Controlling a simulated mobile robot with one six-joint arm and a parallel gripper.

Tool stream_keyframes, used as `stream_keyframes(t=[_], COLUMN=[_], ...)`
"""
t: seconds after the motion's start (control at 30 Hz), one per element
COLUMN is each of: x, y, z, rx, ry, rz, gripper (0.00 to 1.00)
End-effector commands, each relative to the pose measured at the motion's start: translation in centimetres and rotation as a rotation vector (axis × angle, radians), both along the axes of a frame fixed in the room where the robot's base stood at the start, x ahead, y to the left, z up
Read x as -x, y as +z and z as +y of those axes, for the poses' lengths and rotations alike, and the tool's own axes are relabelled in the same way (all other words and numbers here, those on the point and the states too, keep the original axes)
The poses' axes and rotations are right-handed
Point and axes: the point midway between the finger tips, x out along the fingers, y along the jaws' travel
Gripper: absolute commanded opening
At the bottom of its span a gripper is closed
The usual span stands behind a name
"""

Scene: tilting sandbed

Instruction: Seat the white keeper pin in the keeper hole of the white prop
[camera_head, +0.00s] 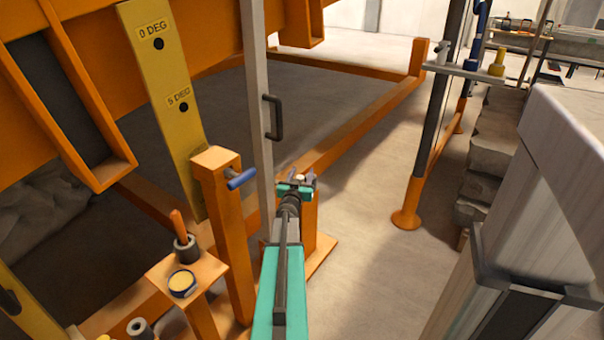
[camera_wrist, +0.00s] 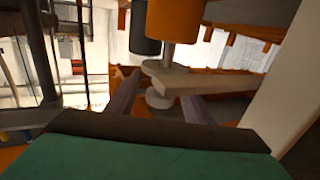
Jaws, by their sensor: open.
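The white prop (camera_head: 256,100) is a tall pale post with a dark handle, standing upright left of my gripper in the head view. A pale post, likely the same prop, fills the right edge of the wrist view (camera_wrist: 292,75). My gripper (camera_head: 297,182) is beside the prop, above a short orange post. In the wrist view its fingers (camera_wrist: 160,102) are open and spread. A pale piece with round discs (camera_wrist: 160,98), possibly the white keeper pin, shows between them, by a flat pale bar (camera_wrist: 205,82). I cannot tell whether it is seated. The keeper hole is not clearly visible.
A yellow plate (camera_head: 165,95) marked in degrees stands left of the prop. An orange post with a blue pin (camera_head: 241,179) is close to my arm. A dark cup holds an orange handle (camera_head: 178,225). The floor right of my gripper is open.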

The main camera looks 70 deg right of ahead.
Motion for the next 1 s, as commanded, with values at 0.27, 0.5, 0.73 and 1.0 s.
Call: stream_keyframes(t=[0.27,0.5,0.73,1.0], x=[0.4,0.8,1.1,1.5], y=[0.2,0.2,0.1,0.2], z=[2.5,5.1,7.5,10.4], rx=[0.000,0.000,-0.001,-0.001], ry=[0.001,0.001,0.001,0.001], rz=[-0.001,0.000,0.000,0.000], gripper=[0.47,0.47,0.47,0.47])
